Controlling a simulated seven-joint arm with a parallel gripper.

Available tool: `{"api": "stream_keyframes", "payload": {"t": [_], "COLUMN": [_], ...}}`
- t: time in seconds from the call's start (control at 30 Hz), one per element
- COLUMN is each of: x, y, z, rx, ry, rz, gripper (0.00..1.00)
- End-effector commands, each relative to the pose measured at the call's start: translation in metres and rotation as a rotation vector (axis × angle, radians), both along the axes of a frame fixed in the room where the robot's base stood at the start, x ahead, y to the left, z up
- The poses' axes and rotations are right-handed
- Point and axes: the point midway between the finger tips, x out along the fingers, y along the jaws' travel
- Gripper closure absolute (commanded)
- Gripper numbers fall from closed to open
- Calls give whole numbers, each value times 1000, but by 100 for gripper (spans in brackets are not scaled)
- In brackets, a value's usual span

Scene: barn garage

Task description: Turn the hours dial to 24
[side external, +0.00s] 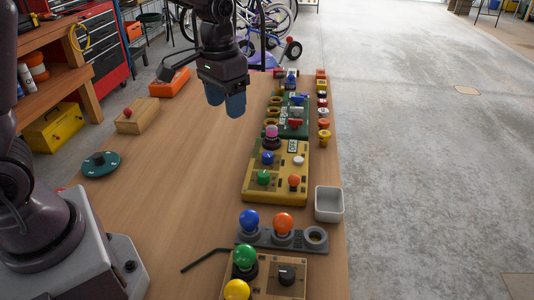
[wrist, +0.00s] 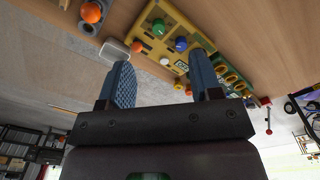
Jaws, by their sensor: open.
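My gripper (side external: 225,100) hangs above the far part of the table, with its two blue fingers apart and nothing between them. The fingers (wrist: 160,72) also show in the wrist view, open, pointing toward the yellow panel. I cannot read an hours dial or the number 24 anywhere. The other is a black knob (side external: 286,274) on a yellow box at the near edge. My gripper is well apart from both.
A yellow panel (side external: 250,190) with coloured knobs stands mid-table, and it shows in the wrist view (wrist: 173,14). Beyond it is a green panel (side external: 298,130). A grey strip (side external: 258,238) holds blue and orange balls. A white bin (side external: 329,204) sits at the right edge. The table's left middle is clear.

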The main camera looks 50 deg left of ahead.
Motion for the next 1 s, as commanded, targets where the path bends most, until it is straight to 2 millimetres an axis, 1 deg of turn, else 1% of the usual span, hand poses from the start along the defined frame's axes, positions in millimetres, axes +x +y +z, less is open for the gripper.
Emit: {"api": "stream_keyframes", "payload": {"t": [0.03, 0.1, 0.2, 0.3, 0.37, 0.4, 0.5, 0.57, 0.67, 0.77, 1.0], "x": [17, 38, 66, 91, 105, 113, 130, 131, 130, 129, 129], "y": [5, 12, 22, 30, 34, 35, 36, 35, 35, 36, 38], "z": [-18, -39, -69, -93, -101, -101, -88, -87, -95, -111, -162], "rx": [6, 15, 29, 44, 51, 55, 59, 55, 54, 53, 54], "ry": [30, 58, 88, 97, 88, 77, 31, 27, 32, 34, 35], "rz": [0, -6, -22, -47, -66, -77, -106, -125, -137, -136, -135], "gripper": [42, 42, 42, 42, 42, 42, 42, 42, 42, 42, 42]}}
